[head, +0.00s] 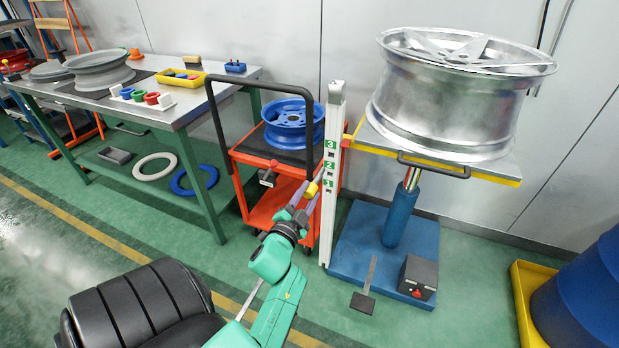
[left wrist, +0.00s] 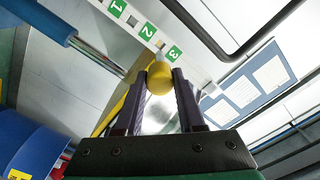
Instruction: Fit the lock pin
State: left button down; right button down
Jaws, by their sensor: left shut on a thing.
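The lock pin shows as a yellow knob (head: 311,190), also seen in the left wrist view (left wrist: 160,77). My left gripper (head: 306,200) is shut on it, with the knob between the two dark fingertips in the left wrist view (left wrist: 160,85). The white upright post (head: 335,125) has green labels 3, 2 and 1 from top to bottom, with dark holes. The knob is close to the post, near labels 2 and 1. My right gripper is not in view.
The lift table (head: 510,172) beside the post carries a large silver wheel (head: 440,105) above a blue base (head: 360,235). An orange cart (head: 262,205) with a blue wheel (head: 292,125) stands left of the post. A workbench (head: 150,118) is further left. Green floor is open in front.

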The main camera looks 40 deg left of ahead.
aim_at(319, 174)
pick_arm(q)
jog(key=shift+w, duration=0.1)
jog(key=b+x, duration=0.1)
jog(key=x, duration=0.3)
jog(key=shift+w+a, duration=0.1)
jog(key=shift+w, duration=0.05)
jog(key=shift+w+a, duration=0.2)
jog(key=shift+w, duration=0.4)
dwell(1.2)
jog(key=shift+x, duration=1.2)
jog(key=shift+b+x, duration=1.65)
jog(key=shift+x, duration=1.85)
jog(key=shift+c, duration=2.2)
grip_release()
